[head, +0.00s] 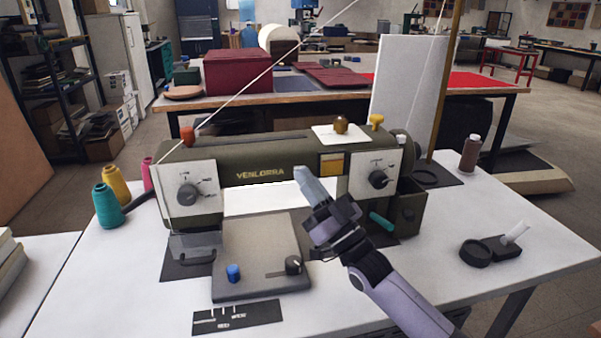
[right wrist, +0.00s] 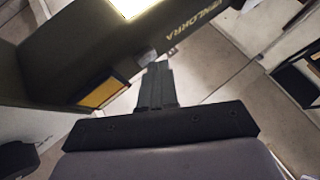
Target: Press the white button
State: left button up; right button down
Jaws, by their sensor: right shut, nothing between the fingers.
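An olive sewing machine (head: 265,165) stands on the white table. A small white knob (head: 400,139) sits on its upper right end, behind the right dial panel; it may be the white button, but it is too small to tell. My right gripper (head: 304,174) is shut and empty. In the right wrist view the shut fingers (right wrist: 161,70) point toward the machine body (right wrist: 90,45), near a yellow panel (right wrist: 104,92). My left gripper is not in view.
A grey control block (head: 262,250) with a blue button (head: 233,272) stands in front. Orange (head: 187,134), brown (head: 341,124) and yellow (head: 376,121) knobs top the machine. Thread spools (head: 106,205) stand left; a black holder with a white stick (head: 514,233) lies right.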

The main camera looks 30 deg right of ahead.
jog(key=shift+s+a+p, duration=0.15)
jog(key=shift+s+p, duration=0.2)
jog(key=shift+s, duration=0.25)
jog(key=s+p, duration=0.1)
jog(key=s, duration=0.1)
jog(key=s+a+p, duration=0.1)
jog(key=s, duration=0.1)
jog(key=s+p, duration=0.1)
jog(key=shift+s+a, duration=0.25)
jog(key=shift+s, duration=0.15)
dwell(0.3)
